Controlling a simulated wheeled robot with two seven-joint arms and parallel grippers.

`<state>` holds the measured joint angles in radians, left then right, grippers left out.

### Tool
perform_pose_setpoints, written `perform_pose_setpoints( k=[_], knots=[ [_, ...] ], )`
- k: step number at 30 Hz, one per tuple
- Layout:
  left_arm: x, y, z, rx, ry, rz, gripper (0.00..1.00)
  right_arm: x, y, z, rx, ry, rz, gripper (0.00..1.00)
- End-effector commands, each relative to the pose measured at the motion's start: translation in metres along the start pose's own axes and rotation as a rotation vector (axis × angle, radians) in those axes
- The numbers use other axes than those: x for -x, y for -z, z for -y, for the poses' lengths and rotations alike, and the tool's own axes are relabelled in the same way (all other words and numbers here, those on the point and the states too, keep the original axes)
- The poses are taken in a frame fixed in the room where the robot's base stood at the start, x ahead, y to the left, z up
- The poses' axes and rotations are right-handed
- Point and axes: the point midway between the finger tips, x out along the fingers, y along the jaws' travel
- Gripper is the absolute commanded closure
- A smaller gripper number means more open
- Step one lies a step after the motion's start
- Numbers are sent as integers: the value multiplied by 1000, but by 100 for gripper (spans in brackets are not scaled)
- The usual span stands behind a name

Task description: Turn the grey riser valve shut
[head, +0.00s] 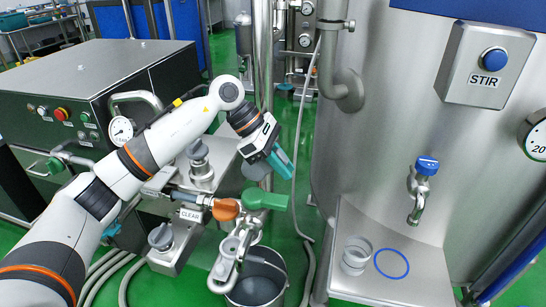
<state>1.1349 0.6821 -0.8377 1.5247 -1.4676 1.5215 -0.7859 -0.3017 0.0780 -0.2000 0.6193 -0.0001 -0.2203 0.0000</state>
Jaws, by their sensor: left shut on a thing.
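The grey riser valve's lever (256,169) shows in the middle of the head view, beside the upright steel pipe and above a green lever. My left gripper (280,163) comes in from the left and is shut on the grey lever, its teal fingers pointing down at it. The fingers and gripper body hide part of the lever and the valve body behind it. My right gripper is not in view.
The green lever (265,198) and an orange lever (225,210) sit close below. A steel bucket (259,285) stands on the floor under the spout. The tank (385,120) with its STIR button box (488,65) stands at right, above a steel shelf (420,285).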

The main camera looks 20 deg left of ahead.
Motion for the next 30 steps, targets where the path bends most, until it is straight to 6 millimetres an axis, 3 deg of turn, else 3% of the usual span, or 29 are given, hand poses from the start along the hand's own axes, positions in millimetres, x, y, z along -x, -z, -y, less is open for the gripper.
perform_pose_setpoints(
  k=[15,30],
  knots=[
    [-28,-14,1,-2,3,457,100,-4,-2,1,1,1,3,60],
    [-38,-25,0,1,2,661,100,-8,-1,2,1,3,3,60]
  ],
)
